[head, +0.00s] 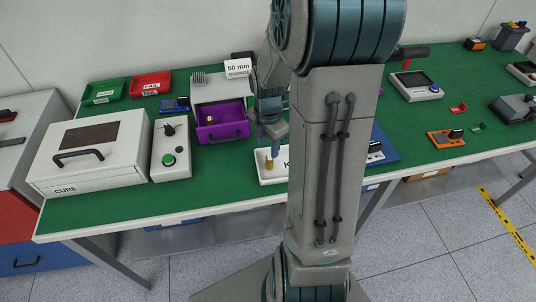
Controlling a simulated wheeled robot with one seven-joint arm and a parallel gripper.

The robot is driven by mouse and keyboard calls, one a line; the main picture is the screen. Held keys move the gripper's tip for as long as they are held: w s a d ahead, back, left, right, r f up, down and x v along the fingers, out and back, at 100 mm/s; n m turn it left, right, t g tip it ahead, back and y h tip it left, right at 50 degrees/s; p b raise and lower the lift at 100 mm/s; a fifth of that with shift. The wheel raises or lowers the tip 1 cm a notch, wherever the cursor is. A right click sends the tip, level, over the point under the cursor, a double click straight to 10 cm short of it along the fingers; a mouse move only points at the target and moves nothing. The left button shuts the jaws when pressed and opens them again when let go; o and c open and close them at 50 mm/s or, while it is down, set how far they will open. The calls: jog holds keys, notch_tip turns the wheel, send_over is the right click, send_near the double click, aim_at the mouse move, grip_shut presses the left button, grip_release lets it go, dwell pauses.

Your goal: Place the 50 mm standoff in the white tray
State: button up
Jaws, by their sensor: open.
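A small orange-brown standoff (269,164) stands upright in the white tray (267,181), at its left part. The tray lies near the front edge of the green bench top, and my arm hides its right part. My gripper (271,149) points down just above the standoff and is open. The tip gap is too small to see clearly, but the standoff shows below it. A card reading "50 mm ORANGE" (238,69) stands behind the open purple drawer (222,133), which holds a small brass-coloured piece (210,120).
A white CURE box (85,160) and a control box with a green button (171,150) stand left of the drawer. Green (104,92) and red (151,84) trays lie at the back left. A blue plate (381,150) lies right of my arm.

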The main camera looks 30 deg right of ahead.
aim_at(268, 158)
jog(key=s+a+r+m+t, duration=0.3)
jog(key=s+a+r+m, duration=0.8)
jog(key=m, duration=0.9)
notch_tip(268, 158, up, 2)
jog(key=shift+s+a+r, duration=0.1)
jog(key=shift+s+a, duration=0.15)
jog(key=shift+s, duration=0.4)
jog(key=shift+c, duration=0.5)
